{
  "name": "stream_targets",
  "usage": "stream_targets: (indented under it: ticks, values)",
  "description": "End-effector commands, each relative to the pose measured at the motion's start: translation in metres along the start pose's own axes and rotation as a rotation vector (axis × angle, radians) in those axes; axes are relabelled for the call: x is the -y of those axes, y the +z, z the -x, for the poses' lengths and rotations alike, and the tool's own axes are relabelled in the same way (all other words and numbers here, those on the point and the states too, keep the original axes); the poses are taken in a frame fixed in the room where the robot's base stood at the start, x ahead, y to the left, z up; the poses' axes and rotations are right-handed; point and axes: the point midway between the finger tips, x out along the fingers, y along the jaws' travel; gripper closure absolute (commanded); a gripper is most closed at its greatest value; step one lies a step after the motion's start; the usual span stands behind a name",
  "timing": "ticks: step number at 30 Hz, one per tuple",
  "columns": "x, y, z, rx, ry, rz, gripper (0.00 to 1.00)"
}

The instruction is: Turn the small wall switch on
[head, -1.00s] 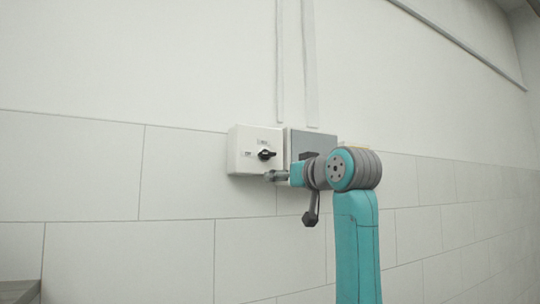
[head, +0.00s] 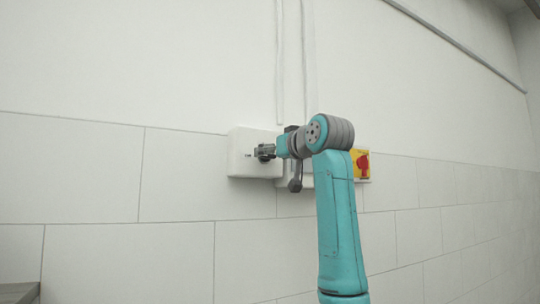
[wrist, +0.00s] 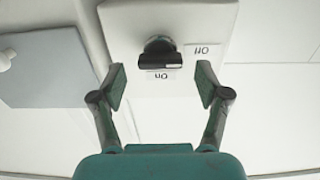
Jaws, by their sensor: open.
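The small wall switch is a white box (head: 243,150) on the wall with a black rotary knob. In the wrist view the knob (wrist: 160,56) sits above the gap between my fingertips, its bar lying about level, one end towards the "Off" label (wrist: 206,52). The "On" label (wrist: 163,76) is below the knob; both labels read upside down. My gripper (wrist: 162,84) is open and empty, one finger on each side of the "On" label. No finger visibly touches the knob. In the head view my gripper (head: 264,152) covers most of the knob.
A grey box (wrist: 42,65) is mounted beside the switch; my arm mostly hides it in the head view. A yellow plate with a red knob (head: 363,164) is farther right. Conduits (head: 279,65) run up the wall. The wall left of the switch is clear.

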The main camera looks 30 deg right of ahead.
Motion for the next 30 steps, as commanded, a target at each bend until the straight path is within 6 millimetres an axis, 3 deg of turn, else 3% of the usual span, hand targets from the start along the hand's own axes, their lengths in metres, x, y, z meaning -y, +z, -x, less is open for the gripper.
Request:
stream_targets:
  ticks: [6,15,23,30]
  values:
    - [0.001,0.0,-0.017,0.0,-0.001,-0.001,0.25]
    - [0.0,0.0,-0.019,-0.001,-0.001,0.0,0.25]
    - [0.0,0.0,-0.018,-0.001,-0.001,0.0,0.85]
    - [0.0,0.0,-0.018,-0.001,-0.001,-0.011,0.85]
